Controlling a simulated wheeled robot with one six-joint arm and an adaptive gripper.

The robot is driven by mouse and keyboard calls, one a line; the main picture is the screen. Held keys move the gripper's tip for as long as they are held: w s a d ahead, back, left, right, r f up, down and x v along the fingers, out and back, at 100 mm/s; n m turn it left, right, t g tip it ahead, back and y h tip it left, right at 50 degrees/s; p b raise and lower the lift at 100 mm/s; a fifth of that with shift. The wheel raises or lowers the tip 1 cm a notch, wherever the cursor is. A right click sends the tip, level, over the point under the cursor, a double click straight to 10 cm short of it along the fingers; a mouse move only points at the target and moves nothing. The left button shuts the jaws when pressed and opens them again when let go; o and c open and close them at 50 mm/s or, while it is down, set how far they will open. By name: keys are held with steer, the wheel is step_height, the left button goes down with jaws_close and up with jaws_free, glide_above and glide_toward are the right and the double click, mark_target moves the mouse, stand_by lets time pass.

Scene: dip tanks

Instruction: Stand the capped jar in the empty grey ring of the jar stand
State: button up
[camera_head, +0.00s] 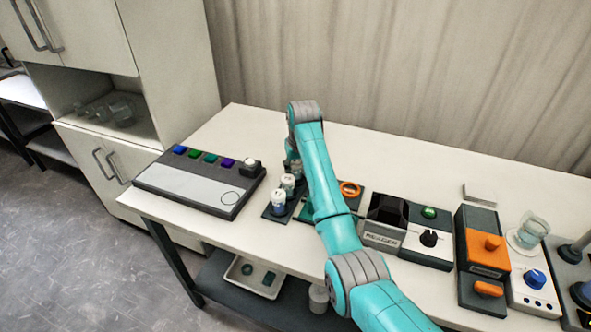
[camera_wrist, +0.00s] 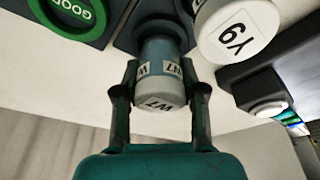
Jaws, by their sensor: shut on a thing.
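My gripper (camera_wrist: 160,78) is shut on the capped jar (camera_wrist: 160,100), with one finger on each side. The jar has a white cap marked W7 and a blue-grey body with a white label band. Its far end is at the dark grey jar stand (camera_wrist: 127,38); I cannot tell whether it is seated or just above. A second white-capped jar (camera_wrist: 238,28), marked Y9, is right beside it. In the head view two white-capped jars (camera_head: 278,198) stand in the jar stand (camera_head: 268,214). My arm mostly hides the gripper there. No empty grey ring shows clearly.
A green ring marked GOOD (camera_wrist: 70,12) is left of the stand in the wrist view. In the head view, a panel with coloured buttons (camera_head: 200,182) is left, an orange ring (camera_head: 350,188) right, then a black reader (camera_head: 385,222). The table behind is mostly clear.

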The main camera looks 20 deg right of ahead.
steer(key=shift+f, duration=0.5)
steer(key=shift+f, duration=0.1)
steer(key=o, duration=1.2)
steer(key=shift+c, duration=0.2)
steer(key=v, duration=1.2)
steer(key=shift+a, duration=0.1)
